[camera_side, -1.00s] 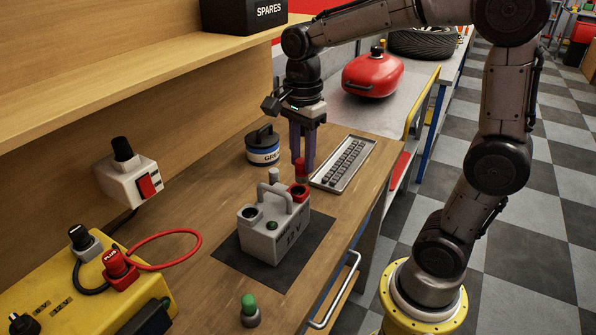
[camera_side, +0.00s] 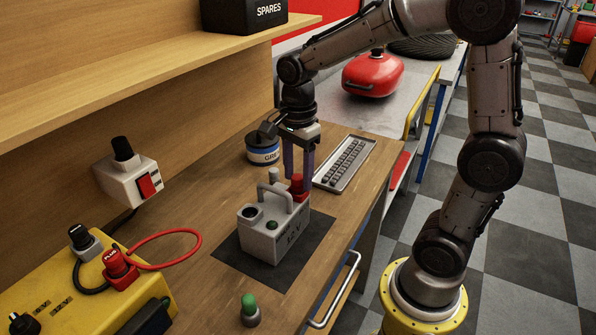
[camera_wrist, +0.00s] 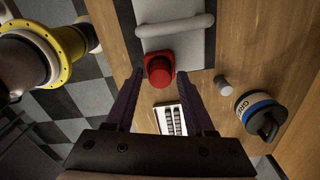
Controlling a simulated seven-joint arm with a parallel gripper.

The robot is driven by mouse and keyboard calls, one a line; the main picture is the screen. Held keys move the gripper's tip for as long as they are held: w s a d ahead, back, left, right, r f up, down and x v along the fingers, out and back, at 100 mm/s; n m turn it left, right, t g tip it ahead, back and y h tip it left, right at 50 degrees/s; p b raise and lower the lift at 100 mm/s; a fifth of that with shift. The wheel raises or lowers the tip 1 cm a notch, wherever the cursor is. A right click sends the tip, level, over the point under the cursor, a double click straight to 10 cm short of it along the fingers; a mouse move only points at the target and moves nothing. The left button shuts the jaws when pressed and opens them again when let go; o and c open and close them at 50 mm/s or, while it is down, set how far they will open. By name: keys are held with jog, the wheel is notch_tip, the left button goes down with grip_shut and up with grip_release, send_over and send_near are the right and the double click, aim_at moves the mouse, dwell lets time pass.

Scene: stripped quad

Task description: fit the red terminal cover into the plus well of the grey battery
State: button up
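The red terminal cover (camera_side: 297,184) stands upright at the red-rimmed plus well of the grey battery (camera_side: 262,243), on its far right corner. Its lower end is hidden in the side view, so its exact depth is unclear. In the wrist view the cover (camera_wrist: 159,70) sits at the edge of the battery (camera_wrist: 167,12). My gripper (camera_side: 298,174) is over that corner with its fingers pointing down. In the wrist view my gripper (camera_wrist: 158,84) is open, with a finger on either side of the cover and gaps between.
The battery stands on a dark mat (camera_side: 304,243). Behind it are a small grey cylinder (camera_wrist: 223,86), a grease tin (camera_side: 263,150) and a keyboard-like tray (camera_side: 343,163). A green-topped post (camera_side: 249,309) and a yellow charger box (camera_side: 75,290) stand nearer the camera.

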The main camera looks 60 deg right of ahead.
aim_at(298, 176)
jog(key=shift+o, duration=0.3)
notch_tip(298, 176, up, 12)
jog(key=s+a+f+n+t, duration=0.1)
jog(key=s+f+n+t, duration=0.1)
jog(key=s+n, duration=0.5)
jog(key=s+a+f+n+t, duration=0.2)
jog(key=s+n, duration=0.5)
jog(key=n, duration=0.7)
notch_tip(298, 176, down, 2)
jog(key=shift+a+f+t, duration=0.15)
jog(key=shift+a+t, duration=0.1)
jog(key=shift+t, duration=0.55)
